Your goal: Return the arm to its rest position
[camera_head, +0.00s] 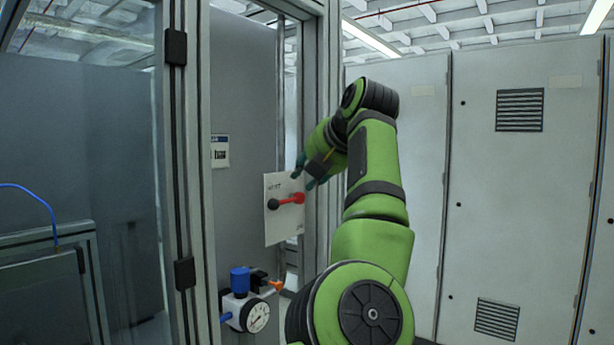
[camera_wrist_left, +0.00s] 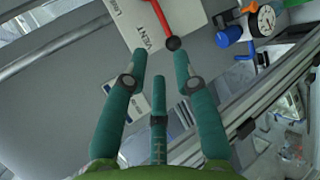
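My left arm rises through the middle of the head view. Its gripper (camera_head: 305,174) is in front of a white panel (camera_head: 283,232), just above a red lever (camera_head: 291,199) with a dark knob. In the left wrist view the gripper (camera_wrist_left: 160,68) has its teal fingers spread apart, with nothing between them. The red lever (camera_wrist_left: 159,14) shows beyond the fingertips, its dark knob close to them; I cannot tell the exact gap. The white panel (camera_wrist_left: 190,14) carries the word VENT. My right gripper is not in view.
A pressure gauge (camera_head: 257,317) with a blue-capped regulator (camera_head: 240,280) sits below the panel. A grey metal frame post (camera_head: 184,220) stands left of it. Tall grey cabinets (camera_head: 530,200) fill the right side. Open space lies between my arm and the cabinets.

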